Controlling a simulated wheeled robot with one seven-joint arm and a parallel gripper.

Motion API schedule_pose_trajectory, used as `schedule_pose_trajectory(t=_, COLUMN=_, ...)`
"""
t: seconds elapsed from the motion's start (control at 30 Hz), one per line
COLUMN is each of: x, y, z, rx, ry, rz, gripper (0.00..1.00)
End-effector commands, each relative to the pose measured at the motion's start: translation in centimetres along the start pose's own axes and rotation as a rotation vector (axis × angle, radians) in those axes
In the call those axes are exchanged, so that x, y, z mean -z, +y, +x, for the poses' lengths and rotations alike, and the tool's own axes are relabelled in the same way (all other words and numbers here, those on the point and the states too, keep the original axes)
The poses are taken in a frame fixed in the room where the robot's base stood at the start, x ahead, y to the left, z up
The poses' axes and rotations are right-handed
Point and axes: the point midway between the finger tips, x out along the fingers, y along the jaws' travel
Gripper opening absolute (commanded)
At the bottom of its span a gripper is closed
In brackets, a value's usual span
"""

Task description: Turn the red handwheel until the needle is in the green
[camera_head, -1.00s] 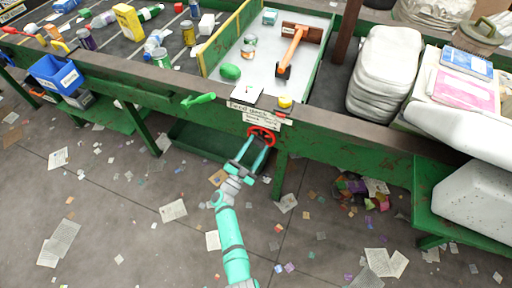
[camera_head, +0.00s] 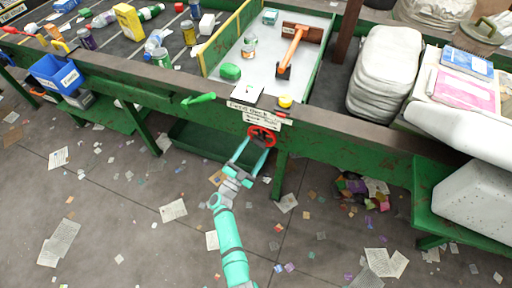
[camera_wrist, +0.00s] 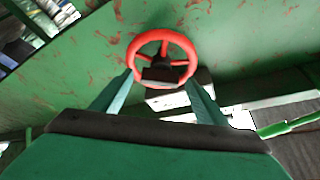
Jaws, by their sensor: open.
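The red handwheel (camera_head: 262,135) is mounted on the green front side of the bench, below a lettered label. In the wrist view the two teal fingers of my gripper (camera_wrist: 160,84) reach toward the wheel's lower left and lower right rim. Whether they touch the rim is not clear. No needle or green zone can be made out in either view.
A label (camera_head: 257,112) sits above the wheel, with a white plate (camera_head: 247,93) and a yellow button (camera_head: 285,101) on the edge above. A green lever (camera_head: 198,99) juts out to the left. A green bench leg (camera_head: 280,175) stands right of my gripper. Papers litter the floor.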

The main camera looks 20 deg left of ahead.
Motion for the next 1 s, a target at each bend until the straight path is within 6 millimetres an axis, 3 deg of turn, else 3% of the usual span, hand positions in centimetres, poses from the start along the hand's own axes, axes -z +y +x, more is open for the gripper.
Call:
schedule_pose_trajectory(t=0.3, x=-0.1, y=0.1, z=-6.0, rx=0.0, ry=-0.003, rz=0.0, gripper=0.67)
schedule_pose_trajectory(t=0.5, x=0.0, y=0.0, z=-8.6, rx=0.0, ry=-0.001, rz=0.001, gripper=0.67)
schedule_pose_trajectory(t=1.0, x=0.0, y=0.1, z=-9.6, rx=-0.002, ry=-0.003, rz=0.0, gripper=0.67)
